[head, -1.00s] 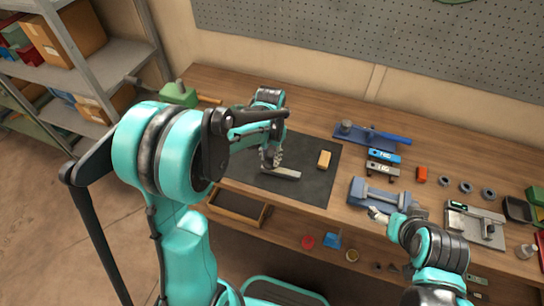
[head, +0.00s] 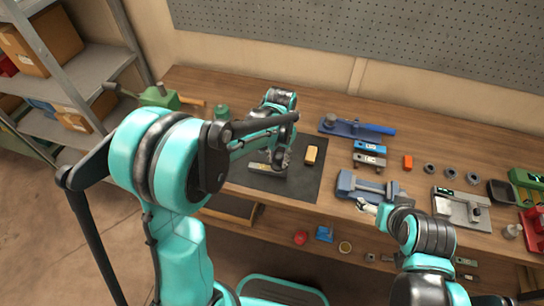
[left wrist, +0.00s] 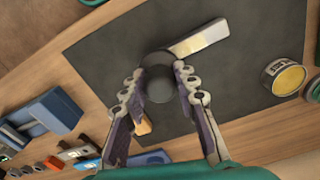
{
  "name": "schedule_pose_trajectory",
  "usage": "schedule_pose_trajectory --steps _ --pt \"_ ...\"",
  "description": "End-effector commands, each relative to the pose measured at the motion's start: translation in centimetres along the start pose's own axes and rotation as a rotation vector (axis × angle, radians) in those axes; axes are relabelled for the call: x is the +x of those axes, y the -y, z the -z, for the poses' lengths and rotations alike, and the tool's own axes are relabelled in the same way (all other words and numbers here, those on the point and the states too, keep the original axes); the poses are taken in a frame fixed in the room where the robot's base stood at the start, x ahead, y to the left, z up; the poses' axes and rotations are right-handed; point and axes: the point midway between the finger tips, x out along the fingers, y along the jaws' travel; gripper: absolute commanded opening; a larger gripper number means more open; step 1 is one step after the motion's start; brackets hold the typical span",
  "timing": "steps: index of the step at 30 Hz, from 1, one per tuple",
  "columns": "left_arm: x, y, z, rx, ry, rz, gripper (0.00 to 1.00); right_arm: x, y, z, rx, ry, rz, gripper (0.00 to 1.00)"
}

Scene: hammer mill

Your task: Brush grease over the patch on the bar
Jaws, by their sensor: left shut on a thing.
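The grey bar (head: 262,169) lies on the dark mat. In the left wrist view the bar (left wrist: 215,32) shows a pale yellowish patch (left wrist: 197,44) on its upper face. My left gripper (head: 277,168) is over the bar's right end. In the left wrist view its fingers (left wrist: 158,88) are shut around a dark round thing (left wrist: 158,86), seen end-on, probably the brush handle. The bristles are hidden, so I cannot tell whether they touch the bar. An open tin (left wrist: 285,77) with yellow content stands beyond the bar. My right gripper (head: 366,207) is near the vise, its fingers unclear.
A yellow block (head: 311,155) lies on the mat (head: 300,184), right of my left gripper. A blue-grey vise (head: 368,187) stands at the front edge, with blue tools (head: 355,128) behind it. Several dark rings lie further right. The mat's front right part is clear.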

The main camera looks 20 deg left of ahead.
Motion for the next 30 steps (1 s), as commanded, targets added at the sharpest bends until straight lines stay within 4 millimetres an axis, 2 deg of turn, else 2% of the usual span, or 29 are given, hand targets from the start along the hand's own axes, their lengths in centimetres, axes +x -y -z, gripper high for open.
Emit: schedule_pose_trajectory --steps 8,18,26,30 --pt "0.2 0.3 -0.1 -0.002 0.000 0.000 0.00 0.2 0.0 -0.1 0.000 0.000 0.000 0.80" --pt "0.3 3.1 -0.9 -0.003 0.000 0.001 0.00 0.4 0.0 -0.3 0.000 0.000 0.000 0.80" --pt "0.3 4.0 -1.2 -0.001 0.000 0.001 0.00 0.4 0.0 -0.3 0.000 0.000 0.000 0.80" --pt "0.3 5.2 -1.5 -0.003 0.000 0.002 0.00 0.4 0.0 -0.3 0.000 0.000 0.000 0.80"
